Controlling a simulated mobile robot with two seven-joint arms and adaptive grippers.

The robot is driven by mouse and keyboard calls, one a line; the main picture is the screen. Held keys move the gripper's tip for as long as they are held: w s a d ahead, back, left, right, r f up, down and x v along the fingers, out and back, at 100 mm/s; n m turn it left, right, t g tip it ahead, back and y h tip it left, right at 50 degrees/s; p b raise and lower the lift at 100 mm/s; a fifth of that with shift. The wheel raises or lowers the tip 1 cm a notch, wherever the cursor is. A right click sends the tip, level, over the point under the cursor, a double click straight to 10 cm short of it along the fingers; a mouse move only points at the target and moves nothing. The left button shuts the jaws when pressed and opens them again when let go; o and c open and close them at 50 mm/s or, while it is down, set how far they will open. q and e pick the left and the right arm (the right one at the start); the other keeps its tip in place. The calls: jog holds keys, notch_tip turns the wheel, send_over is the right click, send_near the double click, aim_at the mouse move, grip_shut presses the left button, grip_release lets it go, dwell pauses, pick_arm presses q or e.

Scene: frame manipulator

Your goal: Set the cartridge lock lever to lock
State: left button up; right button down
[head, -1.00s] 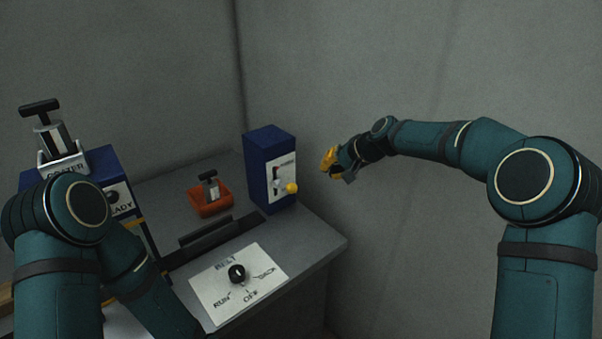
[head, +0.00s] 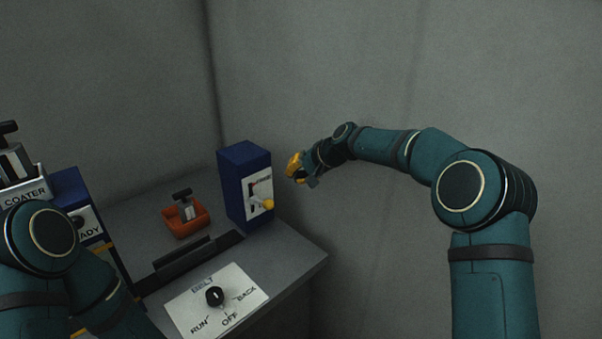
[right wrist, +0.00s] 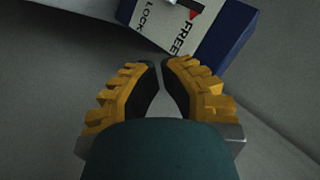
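The lock lever with a yellow knob (head: 267,203) sticks out of the white panel on the front of a dark blue box (head: 233,190) at the back of the bench. My left gripper is out of view.
An orange tray (head: 184,226) holding a black-handled cartridge (head: 186,208) stands left of the box. A belt knob (head: 214,296) sits on a labelled plate in front. The coater (head: 27,192) is at far left. Grey walls stand behind and to the right.

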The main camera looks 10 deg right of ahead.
aim_at(268, 204)
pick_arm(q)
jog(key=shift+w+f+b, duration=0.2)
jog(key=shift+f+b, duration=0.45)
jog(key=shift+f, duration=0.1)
pick_arm(e)
jog(key=a+f, duration=0.5)
jog(key=shift+s+f, duration=0.25)
jog(key=shift+a, duration=0.1)
